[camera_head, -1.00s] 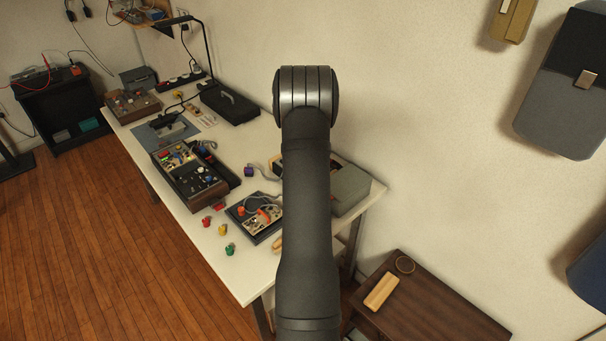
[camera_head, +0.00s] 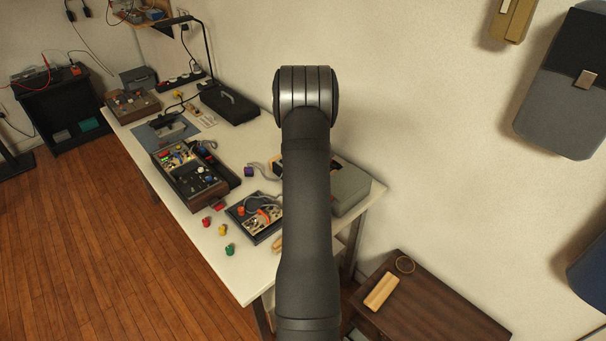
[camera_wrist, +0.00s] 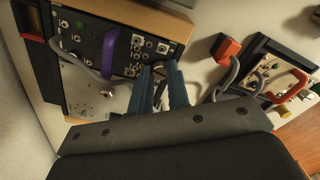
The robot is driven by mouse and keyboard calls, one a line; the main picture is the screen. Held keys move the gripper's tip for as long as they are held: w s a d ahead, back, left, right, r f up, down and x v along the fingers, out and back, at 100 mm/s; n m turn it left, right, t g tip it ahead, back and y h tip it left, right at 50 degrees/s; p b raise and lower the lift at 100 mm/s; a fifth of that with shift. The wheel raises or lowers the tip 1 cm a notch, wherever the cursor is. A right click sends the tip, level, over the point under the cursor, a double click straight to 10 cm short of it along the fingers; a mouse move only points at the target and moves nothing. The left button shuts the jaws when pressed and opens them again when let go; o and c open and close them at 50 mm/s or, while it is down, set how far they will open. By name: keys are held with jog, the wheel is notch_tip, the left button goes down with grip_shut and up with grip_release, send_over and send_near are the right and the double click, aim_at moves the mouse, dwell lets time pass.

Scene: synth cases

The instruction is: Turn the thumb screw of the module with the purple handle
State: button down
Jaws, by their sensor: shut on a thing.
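In the wrist view, a black panel module with a purple handle (camera_wrist: 109,52) sits in a wooden case at upper left. Its face carries several small sockets and knobs. My gripper (camera_wrist: 159,69) has its two blue fingers at the lower right part of this panel. They are closed around a small knob-like thumb screw (camera_wrist: 158,72), mostly hidden between the fingertips. In the head view my own arm hides the gripper and most of this module.
A grey cable (camera_wrist: 84,68) loops across the panel's left side, close to the handle. To the right stands a red-orange block (camera_wrist: 226,48) with a cable, beside a dark tray with a beige panel (camera_wrist: 283,82). Loose coloured plugs (camera_head: 222,229) lie on the white table (camera_head: 254,284).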

jog(key=shift+n, duration=1)
jog(key=c, duration=1.3)
grip_release()
jog(key=shift+c, duration=0.2)
notch_tip(320, 180, up, 18)
jog(key=shift+f, duration=0.25)
jog(key=shift+f, duration=0.1)
